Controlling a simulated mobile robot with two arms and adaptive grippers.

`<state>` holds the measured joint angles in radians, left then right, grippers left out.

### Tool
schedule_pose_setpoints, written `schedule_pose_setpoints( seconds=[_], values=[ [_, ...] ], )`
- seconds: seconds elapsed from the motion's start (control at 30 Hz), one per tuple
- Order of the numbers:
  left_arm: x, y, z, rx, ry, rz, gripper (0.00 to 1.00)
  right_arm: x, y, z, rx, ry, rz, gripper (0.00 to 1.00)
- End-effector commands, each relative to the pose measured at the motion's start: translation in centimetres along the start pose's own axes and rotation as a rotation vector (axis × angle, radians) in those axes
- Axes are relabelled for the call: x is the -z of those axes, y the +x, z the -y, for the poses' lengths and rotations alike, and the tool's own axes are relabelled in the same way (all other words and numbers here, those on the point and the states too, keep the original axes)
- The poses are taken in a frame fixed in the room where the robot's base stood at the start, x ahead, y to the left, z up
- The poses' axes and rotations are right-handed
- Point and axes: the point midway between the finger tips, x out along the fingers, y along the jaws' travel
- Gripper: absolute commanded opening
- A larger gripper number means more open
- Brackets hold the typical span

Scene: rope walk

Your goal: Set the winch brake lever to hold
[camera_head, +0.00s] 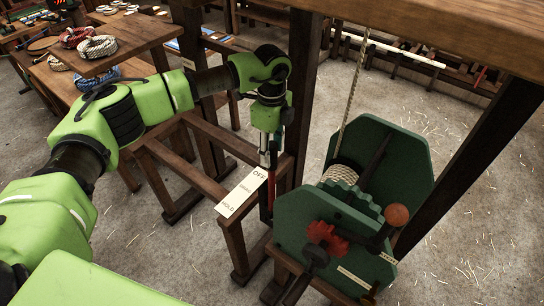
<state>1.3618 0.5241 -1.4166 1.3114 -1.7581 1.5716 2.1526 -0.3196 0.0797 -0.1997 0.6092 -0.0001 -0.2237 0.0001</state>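The green winch (395,150) stands on a wooden frame at right of centre, with rope wound on its drum. A white label plate (240,195) left of it reads OFF at its upper end and HOLD at its lower end. A thin red upright bar, seemingly the brake lever (271,188), stands beside the OFF end. My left gripper (268,157) points down at the top of this bar. The fingers are small and overlap the bar, so I cannot tell whether they grip it. My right gripper is not in view.
A crank with a round brown knob (397,215) and a red toothed wheel (327,237) are on the winch's near side. A wooden post (303,85) rises just right of my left gripper. A table with rope coils (97,46) stands at upper left.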

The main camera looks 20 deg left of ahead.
Motion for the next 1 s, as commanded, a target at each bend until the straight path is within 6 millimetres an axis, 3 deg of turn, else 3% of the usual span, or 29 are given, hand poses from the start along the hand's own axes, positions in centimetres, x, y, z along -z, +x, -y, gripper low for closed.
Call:
schedule_pose_setpoints(
  seconds=[0.03,0.3,0.67,0.7,0.83,1.0],
  values=[
    [0.0,0.8,-0.1,-0.005,-0.001,-0.001,0.40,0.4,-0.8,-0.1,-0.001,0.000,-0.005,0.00],
    [0.0,4.5,0.0,-0.002,0.000,-0.001,0.40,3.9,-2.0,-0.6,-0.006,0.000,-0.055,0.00],
    [0.0,5.3,0.1,0.001,0.000,-0.001,0.40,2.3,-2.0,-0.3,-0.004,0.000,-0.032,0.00],
    [0.0,5.3,0.1,0.001,0.000,-0.001,0.37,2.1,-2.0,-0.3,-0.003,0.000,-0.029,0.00],
    [0.0,5.3,0.1,0.001,0.000,-0.001,0.04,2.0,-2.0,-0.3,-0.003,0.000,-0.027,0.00],
    [0.0,5.3,0.1,0.002,0.000,-0.001,0.00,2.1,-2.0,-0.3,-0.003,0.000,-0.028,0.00]
  ],
)
